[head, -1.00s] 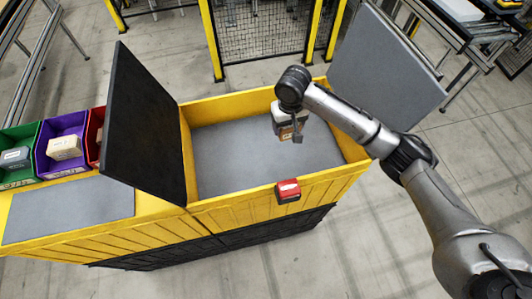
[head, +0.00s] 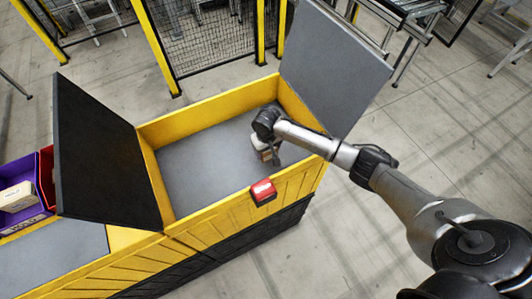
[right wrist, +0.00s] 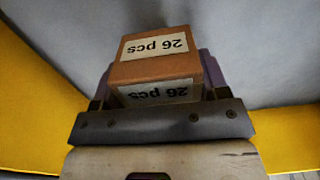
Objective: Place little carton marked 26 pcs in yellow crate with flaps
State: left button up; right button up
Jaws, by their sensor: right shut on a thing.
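The little carton marked 26 pcs (right wrist: 155,62) is brown with white labels, which look upside down in the right wrist view. My right gripper (right wrist: 157,88) is shut on it, with a finger at each side. In the head view, the right gripper (head: 268,157) points down inside the right part of the yellow crate (head: 205,106). I cannot tell whether the carton touches the grey crate floor (head: 205,165). The crate's dark left flap (head: 100,155) and grey right flap (head: 335,65) stand open. My left gripper is not in view.
A red box-like unit with a white label (head: 263,191) sits at the crate's front wall. At the left, a purple bin (head: 45,170) holds a pale box (head: 17,196), beside a partly hidden red bin. A mesh fence (head: 210,40) stands behind. The crate's left half is empty.

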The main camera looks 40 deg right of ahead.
jog(key=shift+f, duration=1.65)
jog(key=shift+f, duration=0.15)
jog(key=o, duration=1)
jog(key=shift+f, duration=0.1)
notch_tip(320, 180, up, 12)
jog(key=shift+r, duration=0.25)
